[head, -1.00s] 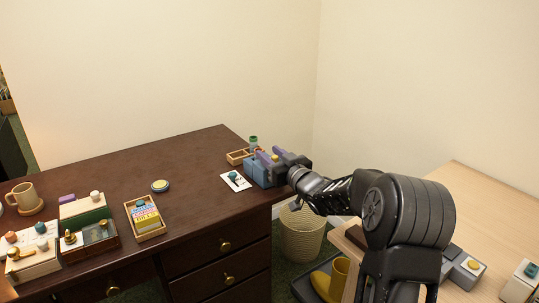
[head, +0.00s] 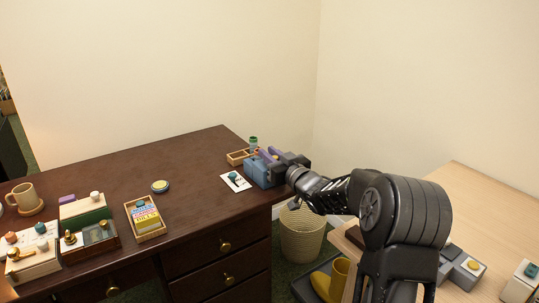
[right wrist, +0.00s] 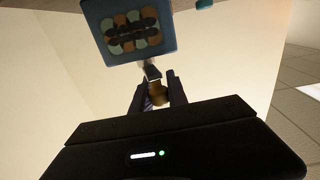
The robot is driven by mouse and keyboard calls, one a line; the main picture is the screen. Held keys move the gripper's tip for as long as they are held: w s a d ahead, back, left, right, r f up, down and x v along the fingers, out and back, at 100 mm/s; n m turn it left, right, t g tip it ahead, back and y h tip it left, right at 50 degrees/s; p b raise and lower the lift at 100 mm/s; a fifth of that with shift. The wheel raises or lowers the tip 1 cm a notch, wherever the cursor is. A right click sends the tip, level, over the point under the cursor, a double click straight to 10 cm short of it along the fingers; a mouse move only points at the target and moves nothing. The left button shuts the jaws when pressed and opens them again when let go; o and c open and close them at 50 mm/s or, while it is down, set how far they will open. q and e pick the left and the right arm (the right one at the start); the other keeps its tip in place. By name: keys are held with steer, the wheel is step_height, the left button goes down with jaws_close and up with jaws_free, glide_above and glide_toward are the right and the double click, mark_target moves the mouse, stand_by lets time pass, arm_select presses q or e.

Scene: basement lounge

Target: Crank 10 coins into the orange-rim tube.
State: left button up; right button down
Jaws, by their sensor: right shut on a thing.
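A blue-grey box (head: 255,171), which looks like the coin dispenser, stands at the desk's right end. In the right wrist view, the box (right wrist: 112,52) has a dark window with several orange and pale green discs. A short crank shaft (right wrist: 151,70) ends in a brass knob (right wrist: 158,94). My right gripper (head: 269,155) has purple fingers and is at the box's right side; in its wrist view the fingers (right wrist: 158,88) are shut on the knob. I cannot make out the orange-rim tube. My left gripper is not in view.
A wooden tray (head: 236,158) and a teal-topped item (head: 253,142) stand behind the box. A white card with a teal knob (head: 233,177) lies left of it. A card box (head: 145,215) and a mug (head: 24,195) stand farther left. A wicker basket (head: 301,232) is below my arm.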

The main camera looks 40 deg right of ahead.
steer(key=shift+f+h+b, duration=0.15)
steer(key=shift+h+b, duration=0.15)
steer(key=shift+b, duration=0.45)
steer(key=h+b, duration=0.1)
steer(key=m+h+b, duration=0.1)
steer(key=m+b, duration=0.1)
steer(key=shift+w+a+f+g+h+b, duration=0.1)
steer(key=shift+w+a+g+h+b, duration=0.05)
steer(key=shift+a+g+h+b, duration=0.2)
steer(key=shift+m+h, duration=0.4)
steer(key=shift+h, duration=0.15)
steer(key=shift+w+r+m+g+h, duration=0.1)
steer(key=shift+r+m+g+h, duration=0.1)
steer(key=shift+m+g+h, duration=0.3)
steer(key=shift+w+r+h, duration=0.1)
steer(key=shift+h, duration=0.4)
steer(key=m+g+h+p, duration=0.2)
steer(key=p, duration=0.1)
steer(key=m+g+h+p, duration=0.2)
steer(key=p, duration=0.1)
steer(key=w+m+g+h+p, duration=0.1)
steer(key=m+g+h+p, duration=0.1)
steer(key=h+p, duration=0.1)
steer(key=shift+r+p, duration=0.25)
steer(key=shift+p, duration=0.05)
steer(key=shift+d+f+m+g+h+p, duration=0.1)
steer(key=shift+f+m+g+h+p, duration=0.1)
steer(key=shift+m+g+h+p, duration=1.1)
steer(key=shift+g+y, duration=0.3)
steer(key=shift+g, duration=0.05)
